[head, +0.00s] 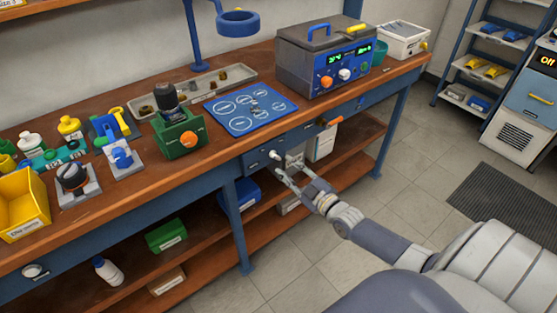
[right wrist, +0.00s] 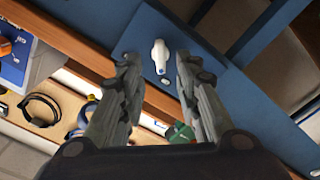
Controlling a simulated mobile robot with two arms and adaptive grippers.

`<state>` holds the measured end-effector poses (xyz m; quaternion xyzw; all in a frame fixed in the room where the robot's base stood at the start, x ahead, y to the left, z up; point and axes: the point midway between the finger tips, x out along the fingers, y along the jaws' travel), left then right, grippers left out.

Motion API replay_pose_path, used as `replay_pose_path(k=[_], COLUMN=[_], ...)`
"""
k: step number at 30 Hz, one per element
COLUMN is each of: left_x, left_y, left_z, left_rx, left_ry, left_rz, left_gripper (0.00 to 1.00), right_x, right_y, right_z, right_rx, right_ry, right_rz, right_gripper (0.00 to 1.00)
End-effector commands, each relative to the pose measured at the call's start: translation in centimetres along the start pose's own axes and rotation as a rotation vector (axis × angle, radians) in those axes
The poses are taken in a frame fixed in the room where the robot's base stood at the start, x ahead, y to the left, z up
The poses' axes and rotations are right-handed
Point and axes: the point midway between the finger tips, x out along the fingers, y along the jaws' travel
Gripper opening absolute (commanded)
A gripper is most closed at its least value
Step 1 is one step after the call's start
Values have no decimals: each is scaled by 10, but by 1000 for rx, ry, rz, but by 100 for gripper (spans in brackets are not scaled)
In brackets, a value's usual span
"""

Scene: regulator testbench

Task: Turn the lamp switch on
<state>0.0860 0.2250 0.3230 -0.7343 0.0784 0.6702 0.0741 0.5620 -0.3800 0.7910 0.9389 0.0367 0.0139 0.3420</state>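The lamp switch appears to be the small white lever knob (head: 275,155) on a blue panel (head: 256,160) at the bench's front edge. In the right wrist view the knob (right wrist: 159,52) is upright, with a dark blue mark at its lower end and a small pale spot below it. My right gripper (head: 285,174) is in front of the panel. Its fingers (right wrist: 159,68) are open in the right wrist view, one on each side of the knob, with visible gaps. The blue ring lamp (head: 238,22) hangs above the bench. My left gripper is not in view.
On the bench stand a blue mat (head: 250,124) with circle outlines, a grey box with a display (head: 325,65), a green block with an orange knob (head: 180,135) and a yellow bin (head: 22,212). An orange handle (head: 329,122) sits right of the panel.

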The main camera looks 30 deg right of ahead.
Motion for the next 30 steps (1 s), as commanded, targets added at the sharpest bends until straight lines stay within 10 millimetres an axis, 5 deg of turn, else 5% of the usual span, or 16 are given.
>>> replay_pose_path(k=[12,25,30], left_x=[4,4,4], left_y=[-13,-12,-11], left_z=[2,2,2], left_rx=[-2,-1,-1], left_ry=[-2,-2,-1], left_rz=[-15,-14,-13], left_gripper=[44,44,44], right_x=[52,58,58], right_y=[0,0,0], right_z=[0,0,0], right_rx=[0,1,1], right_ry=[0,-1,-1], right_rz=[0,-1,-1], right_gripper=[31,31,0])
